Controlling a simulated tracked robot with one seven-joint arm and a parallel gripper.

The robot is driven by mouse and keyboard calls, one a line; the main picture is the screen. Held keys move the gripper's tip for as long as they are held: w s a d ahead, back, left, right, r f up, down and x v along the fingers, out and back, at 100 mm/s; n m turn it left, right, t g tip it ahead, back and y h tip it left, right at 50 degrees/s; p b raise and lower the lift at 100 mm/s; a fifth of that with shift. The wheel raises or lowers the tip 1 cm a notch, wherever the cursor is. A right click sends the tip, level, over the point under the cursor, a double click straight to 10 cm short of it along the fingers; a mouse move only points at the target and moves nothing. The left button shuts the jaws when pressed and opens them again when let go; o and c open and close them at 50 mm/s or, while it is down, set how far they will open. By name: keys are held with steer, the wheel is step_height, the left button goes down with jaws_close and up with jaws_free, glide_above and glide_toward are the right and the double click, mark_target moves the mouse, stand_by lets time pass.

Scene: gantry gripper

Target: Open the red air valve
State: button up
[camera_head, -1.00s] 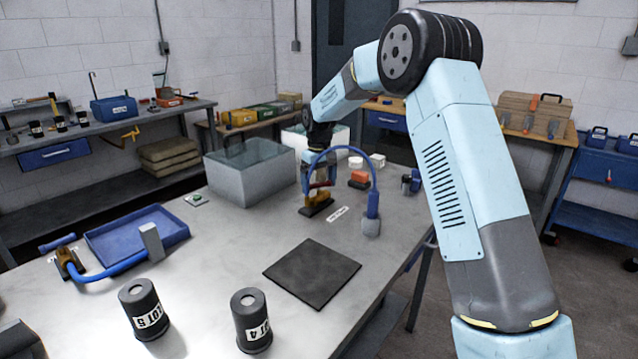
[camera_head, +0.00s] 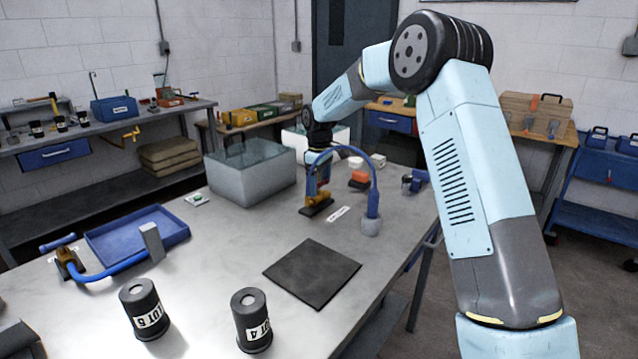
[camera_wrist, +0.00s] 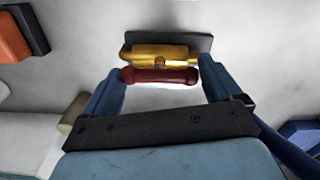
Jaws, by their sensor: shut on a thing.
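The air valve has a brass body (camera_wrist: 160,54) on a dark base plate, with a red handle (camera_wrist: 160,76) lying alongside the body in the wrist view. In the head view the brass body (camera_head: 319,198) stands on the bench beside a white label. My gripper (camera_wrist: 163,84) is shut on the red handle, with one blue finger at each end of it. In the head view my gripper (camera_head: 318,186) is pointing down over the valve, and the handle is mostly hidden there.
A blue hose (camera_head: 374,170) arches close beside my gripper to a grey fitting (camera_head: 370,227). A clear-topped tank (camera_head: 250,175) stands left of the valve. A black mat (camera_head: 311,273) and two black canisters (camera_head: 144,309) are nearer. A small blue and dark device (camera_head: 415,181) sits right.

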mark_target(320, 183)
steer(key=shift+w+d, duration=0.1)
steer(key=shift+d, duration=0.1)
steer(key=o, duration=0.7)
steer(key=shift+c, duration=0.2)
steer(key=shift+a, duration=0.1)
steer(key=shift+r, duration=0.15)
step_height(320, 183, up, 13)
steer(key=shift+r, duration=0.2)
steer(key=shift+r, duration=0.1)
